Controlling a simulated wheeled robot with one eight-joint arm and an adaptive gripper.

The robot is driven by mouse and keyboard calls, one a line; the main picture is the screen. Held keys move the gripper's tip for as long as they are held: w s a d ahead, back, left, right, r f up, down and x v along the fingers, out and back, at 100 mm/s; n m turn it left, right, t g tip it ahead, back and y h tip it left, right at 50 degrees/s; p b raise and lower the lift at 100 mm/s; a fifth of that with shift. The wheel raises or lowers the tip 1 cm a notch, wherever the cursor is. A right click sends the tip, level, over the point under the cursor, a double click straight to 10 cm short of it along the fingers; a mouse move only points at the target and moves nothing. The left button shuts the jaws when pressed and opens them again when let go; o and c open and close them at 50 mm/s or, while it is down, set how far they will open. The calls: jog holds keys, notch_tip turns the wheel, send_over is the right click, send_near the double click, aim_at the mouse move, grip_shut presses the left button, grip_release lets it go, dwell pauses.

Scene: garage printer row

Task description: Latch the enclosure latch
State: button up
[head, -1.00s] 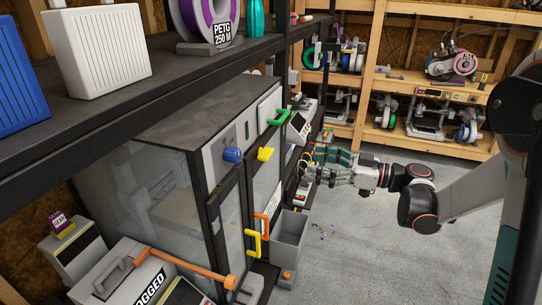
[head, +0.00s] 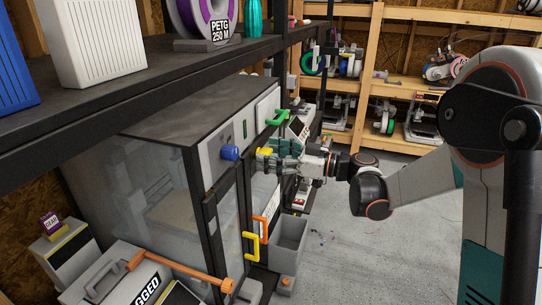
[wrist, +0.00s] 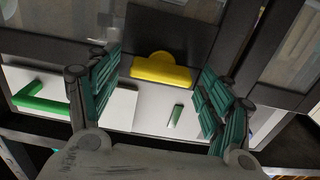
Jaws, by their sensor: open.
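The enclosure (head: 207,115) is a dark-framed cabinet with clear panels and a pale upper front strip. A yellow latch-like piece (head: 264,151) sits on its front edge; it also shows in the wrist view as a yellow bar with a rounded tab (wrist: 161,70). My gripper (head: 268,163) is at this piece in the head view, partly covering it. In the wrist view my open gripper (wrist: 159,72) has one teal-padded finger on each side of the yellow bar, with gaps showing. I cannot tell how deep the fingers reach.
A blue knob (head: 230,153) and a green handle (head: 278,117) are close by on the front. Orange (head: 260,229) and yellow (head: 251,246) handles sit lower down. A grey bin (head: 289,240) stands below my gripper. Open floor lies to the right.

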jog(key=c, duration=1.1)
jog(key=shift+o, duration=0.2)
jog(key=shift+m, duration=0.4)
jog(key=m, duration=0.3)
jog(key=shift+w+m, duration=0.1)
jog(key=shift+m, duration=0.3)
jog(key=m, duration=0.9)
jog(key=shift+w+d+f, duration=0.1)
jog(key=shift+f, duration=0.05)
jog(key=m, duration=0.4)
jog(key=shift+m, duration=0.3)
